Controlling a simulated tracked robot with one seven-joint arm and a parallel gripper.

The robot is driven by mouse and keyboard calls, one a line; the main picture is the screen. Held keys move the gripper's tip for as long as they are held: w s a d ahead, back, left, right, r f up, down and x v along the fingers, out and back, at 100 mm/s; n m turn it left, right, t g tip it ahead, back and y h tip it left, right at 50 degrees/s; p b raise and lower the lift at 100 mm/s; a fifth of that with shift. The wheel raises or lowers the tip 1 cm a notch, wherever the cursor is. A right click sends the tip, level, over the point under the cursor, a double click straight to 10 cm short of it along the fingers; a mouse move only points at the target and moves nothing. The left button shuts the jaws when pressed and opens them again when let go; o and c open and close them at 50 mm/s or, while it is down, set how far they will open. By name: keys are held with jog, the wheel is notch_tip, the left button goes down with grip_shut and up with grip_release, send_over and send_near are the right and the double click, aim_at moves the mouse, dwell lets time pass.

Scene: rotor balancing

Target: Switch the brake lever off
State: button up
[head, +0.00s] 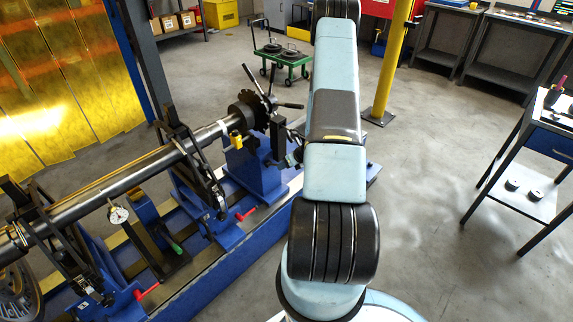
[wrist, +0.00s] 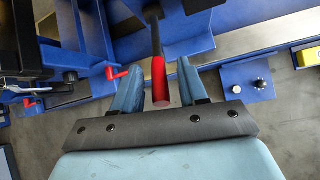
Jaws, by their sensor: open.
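In the wrist view a lever with a red grip (wrist: 159,82) on a dark rod points towards me; I take it for the brake lever. My gripper (wrist: 158,70) is open, with one blue finger on each side of the red grip. I cannot tell whether either finger touches it. The lever's rod runs up to the blue machine frame at the top of the wrist view. In the head view my arm hides the gripper and this lever. The rotor shaft (head: 120,182) lies across its blue stand (head: 255,165) there.
A smaller red handle (wrist: 117,73) sits just left of my gripper; it belongs to the blue base. A blue plate with two knobs (wrist: 248,88) lies to the right. A yellow post (head: 390,70) and a side table (head: 530,200) stand right of my arm. Open floor lies between.

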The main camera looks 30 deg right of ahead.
jog(key=v, duration=1.2)
jog(key=shift+r, duration=0.25)
jog(key=shift+d, duration=0.1)
jog(key=w+a+r+n+g+y, duration=0.1)
jog(key=a+r+n+y, duration=0.1)
jog(key=a+r+n, duration=0.7)
jog(key=w+a+r+n+y, duration=0.15)
jog(key=a+r+n, duration=0.4)
jog(key=r, duration=0.85)
jog(key=s+a+r+n+g+h, duration=0.2)
jog(key=s+a+r+n+g, duration=0.1)
jog(key=s+a+r+n, duration=1.1)
jog(key=s+a+r+n+t+h, duration=0.1)
jog(key=s+r+n+h, duration=0.3)
jog(key=s, duration=0.7)
notch_tip(320, 180, up, 5)
jog(key=n+t, duration=0.1)
jog(key=n, duration=0.1)
jog(key=shift+s+a+n, duration=0.3)
jog(key=shift+s+n, duration=0.05)
